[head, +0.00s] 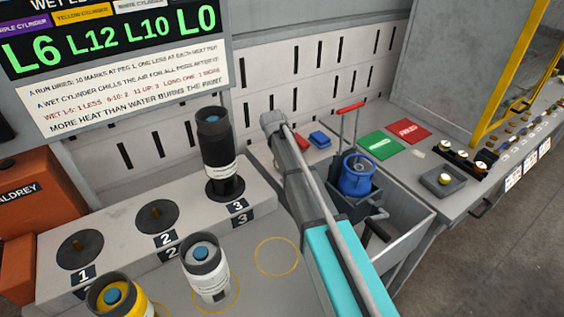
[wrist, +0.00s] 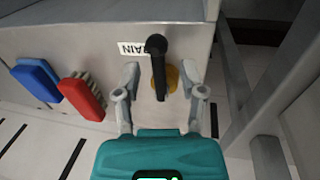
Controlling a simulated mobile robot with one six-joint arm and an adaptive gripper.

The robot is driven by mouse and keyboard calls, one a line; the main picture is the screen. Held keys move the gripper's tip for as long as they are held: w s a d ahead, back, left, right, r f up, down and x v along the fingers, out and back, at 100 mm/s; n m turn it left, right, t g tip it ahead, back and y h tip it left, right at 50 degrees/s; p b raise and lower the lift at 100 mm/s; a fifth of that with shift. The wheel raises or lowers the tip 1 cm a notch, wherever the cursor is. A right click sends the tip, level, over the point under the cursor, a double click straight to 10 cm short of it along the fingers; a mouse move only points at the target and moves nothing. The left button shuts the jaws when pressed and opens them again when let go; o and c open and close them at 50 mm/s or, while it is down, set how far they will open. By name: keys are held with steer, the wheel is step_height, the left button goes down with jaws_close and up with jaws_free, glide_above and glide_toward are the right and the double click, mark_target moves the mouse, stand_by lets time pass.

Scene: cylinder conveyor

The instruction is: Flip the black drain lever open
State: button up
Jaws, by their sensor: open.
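The black drain lever (wrist: 157,62) shows in the wrist view, in front of a grey wall with a white label reading DRAIN (wrist: 131,48), seen upside down. A round brass fitting (wrist: 171,80) sits behind it. My gripper (wrist: 165,82) is open, with one finger on each side of the lever's shaft in the picture. I cannot tell whether either finger touches it. In the head view my arm crosses the middle of the picture. I cannot make out the drain lever or my fingertips there.
A grey sink (head: 410,243) holds a blue container (head: 357,180) on a dark stand. Blue (wrist: 35,80) and red (wrist: 84,96) brushes lie left of the lever in the wrist view. A black cylinder (head: 217,150) stands on peg 3. White (head: 208,270) and yellow (head: 118,298) cylinders stand in front.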

steer(key=shift+w+d+n, duration=0.1)
steer(key=shift+d+n, duration=0.05)
steer(key=shift+n, duration=0.25)
